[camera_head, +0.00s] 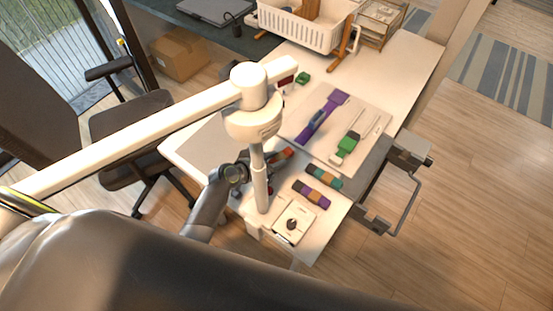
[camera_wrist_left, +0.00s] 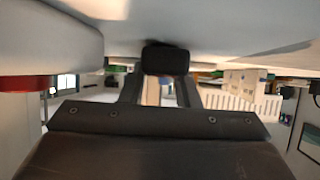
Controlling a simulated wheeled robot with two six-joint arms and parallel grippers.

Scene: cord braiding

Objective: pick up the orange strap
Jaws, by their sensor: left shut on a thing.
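An orange-red strap (camera_head: 285,154) shows in the head view near the white table's left edge, partly hidden behind a white vertical post. My left gripper (camera_head: 264,162) is dark and is at its left end, shut on it. The post hides part of the jaws. In the left wrist view, the two dark fingers of my left gripper (camera_wrist_left: 160,88) close around a dark block-like end; its colour is too dark to tell. My right gripper is not in view.
A white boom (camera_head: 150,128) and its post (camera_head: 260,185) cross the near workspace. Segmented straps, one teal (camera_head: 324,176) and one purple (camera_head: 312,194), lie to the right. A white basket (camera_head: 300,28) stands at the back.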

